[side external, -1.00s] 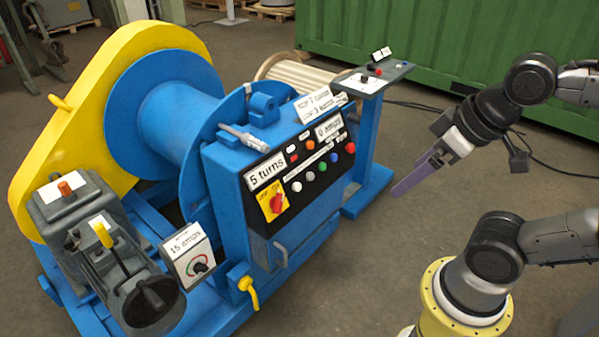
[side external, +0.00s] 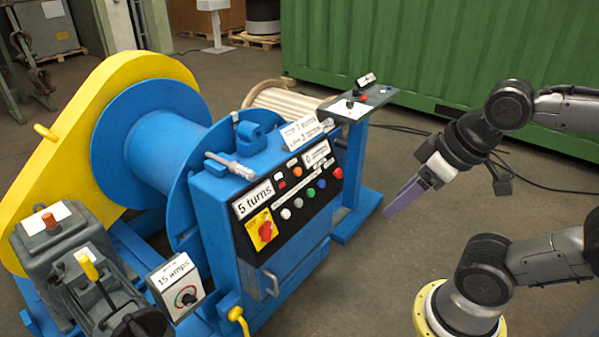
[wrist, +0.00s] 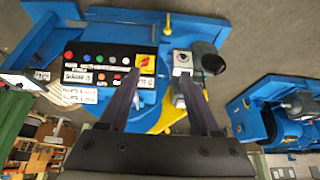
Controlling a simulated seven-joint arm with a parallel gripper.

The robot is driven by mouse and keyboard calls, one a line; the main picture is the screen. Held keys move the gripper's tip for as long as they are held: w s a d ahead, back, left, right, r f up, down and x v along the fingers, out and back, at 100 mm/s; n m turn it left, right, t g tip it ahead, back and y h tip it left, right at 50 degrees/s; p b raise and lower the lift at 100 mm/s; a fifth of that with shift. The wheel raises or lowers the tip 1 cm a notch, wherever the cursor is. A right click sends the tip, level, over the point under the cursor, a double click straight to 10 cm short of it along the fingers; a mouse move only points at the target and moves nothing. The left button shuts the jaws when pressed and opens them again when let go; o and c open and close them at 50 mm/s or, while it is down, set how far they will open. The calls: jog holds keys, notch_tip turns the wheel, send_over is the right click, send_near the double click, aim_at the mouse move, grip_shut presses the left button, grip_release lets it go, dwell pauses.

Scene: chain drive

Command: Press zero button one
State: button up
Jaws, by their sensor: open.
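The blue control box (side external: 262,225) has a black panel with a row of round buttons: white (side external: 285,214), light grey, green (side external: 311,194), blue and red (side external: 338,173). An orange button (side external: 296,172) and a small red one sit above. The red, blue, green and pale buttons also show in the wrist view, at upper left. I cannot tell which is zero button one; the small labels are unreadable. My gripper (side external: 392,210) hangs to the right of the panel, apart from it, purple fingers angled down. In the wrist view the fingers (wrist: 157,84) are spread and empty.
A "5 turns" display and a yellow plate with a red switch (side external: 264,231) are on the panel's left. A "1.5 amps" box (side external: 174,286) stands front left. Floor between box and arm is clear.

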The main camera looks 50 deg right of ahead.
grip_shut()
dwell(1.4)
